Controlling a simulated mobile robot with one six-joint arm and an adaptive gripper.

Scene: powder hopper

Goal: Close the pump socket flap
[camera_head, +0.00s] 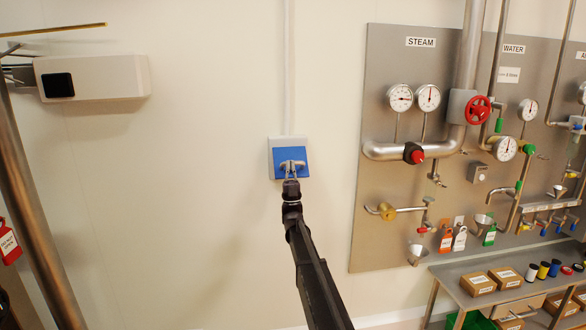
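The pump socket is a small pale grey box (272,142) on the white wall, left of the steel panel, in the head view. Its blue flap (280,155) covers most of the box front and looks slightly askew to the box outline. I cannot tell how far the flap stands off the box. My gripper (292,164) is right in front of the lower half of the flap and hides part of it. I cannot tell whether the fingers touch the flap or how far apart they are. I see nothing held between them.
A pale conduit (288,70) runs up the wall from the box. The steel panel (380,235) with gauges, pipes and valves stands to the right, above a steel bench (450,272) with boxes. The wall around the socket is clear.

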